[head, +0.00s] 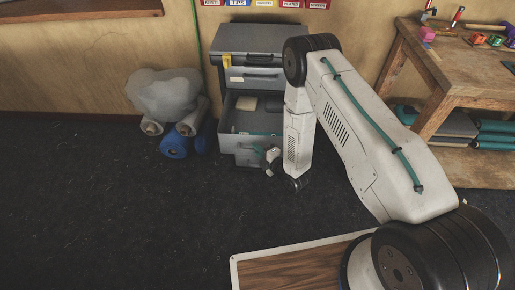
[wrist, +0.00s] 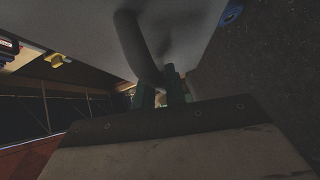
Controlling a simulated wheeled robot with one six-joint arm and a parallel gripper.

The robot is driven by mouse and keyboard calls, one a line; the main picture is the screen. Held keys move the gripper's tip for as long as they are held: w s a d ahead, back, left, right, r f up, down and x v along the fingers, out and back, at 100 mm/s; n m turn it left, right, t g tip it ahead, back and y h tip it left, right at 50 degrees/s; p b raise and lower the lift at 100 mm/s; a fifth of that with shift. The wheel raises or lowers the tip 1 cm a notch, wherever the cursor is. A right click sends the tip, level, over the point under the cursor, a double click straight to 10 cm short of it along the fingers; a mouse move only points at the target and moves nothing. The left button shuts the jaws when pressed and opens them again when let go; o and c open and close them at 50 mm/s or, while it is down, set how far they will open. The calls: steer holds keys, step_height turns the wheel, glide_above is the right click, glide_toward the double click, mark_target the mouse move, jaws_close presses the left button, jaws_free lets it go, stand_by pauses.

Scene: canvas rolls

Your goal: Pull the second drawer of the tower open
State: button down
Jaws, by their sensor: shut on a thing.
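The grey drawer tower (head: 265,40) stands against the wall in the head view. Upper drawer fronts (head: 265,77) look closed, with a yellow tag at the upper left. I cannot tell exactly which drawer this handle belongs to.
Blue and pale rolls (head: 173,145) under a grey bag (head: 165,92) stand left of the tower. A wooden workbench (head: 445,70) with tools stands at the right. Dark floor (head: 100,210) in front and to the left is clear.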

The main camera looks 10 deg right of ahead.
steer(key=shift+s+d, duration=0.1)
steer(key=shift+s, duration=0.05)
steer(key=c, duration=1.7)
jaws_free()
steer(key=shift+s, duration=0.1)
steer(key=v, duration=0.7)
steer(key=shift+s+d, duration=0.15)
steer(key=shift+s, duration=0.1)
